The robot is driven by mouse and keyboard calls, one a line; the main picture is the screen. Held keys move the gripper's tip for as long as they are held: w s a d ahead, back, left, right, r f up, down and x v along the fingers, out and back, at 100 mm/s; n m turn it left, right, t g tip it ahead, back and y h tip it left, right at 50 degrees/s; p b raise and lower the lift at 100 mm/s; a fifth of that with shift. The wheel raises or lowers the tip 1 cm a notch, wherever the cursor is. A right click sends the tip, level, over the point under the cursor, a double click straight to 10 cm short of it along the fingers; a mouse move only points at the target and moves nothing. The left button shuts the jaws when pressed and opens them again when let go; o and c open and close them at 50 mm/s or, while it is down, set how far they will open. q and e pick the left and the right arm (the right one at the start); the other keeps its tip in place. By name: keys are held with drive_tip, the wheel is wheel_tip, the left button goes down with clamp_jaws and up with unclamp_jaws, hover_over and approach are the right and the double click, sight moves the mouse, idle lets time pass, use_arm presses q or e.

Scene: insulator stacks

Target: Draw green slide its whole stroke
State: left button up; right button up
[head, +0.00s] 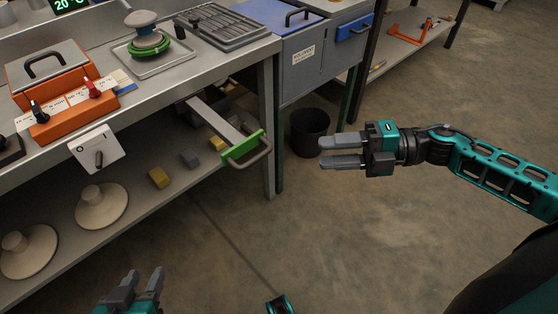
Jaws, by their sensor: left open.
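The green slide (242,146) has a green front plate with a grey bar handle on it. It sticks out from under the workbench on a long pale metal rail (215,121), a good length of which shows. The rail's inner end is hidden under the bench top. My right gripper (322,153) is open and empty over the floor, to the right of the handle and apart from it. My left gripper (142,277) is open and empty at the bottom left, below and left of the slide, well away from it.
The workbench (215,62) carries an orange box (50,75) and an insulator on a tray (147,38). Its lower shelf (130,200) holds pale discs and small blocks. A black bin (309,130) stands behind my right gripper. The floor in front is clear.

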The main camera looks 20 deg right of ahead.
drive_tip(key=b+x, duration=0.1)
drive_tip(key=x, duration=1.1)
drive_tip(key=shift+w+a, duration=0.2)
drive_tip(key=shift+a, duration=0.15)
clamp_jaws()
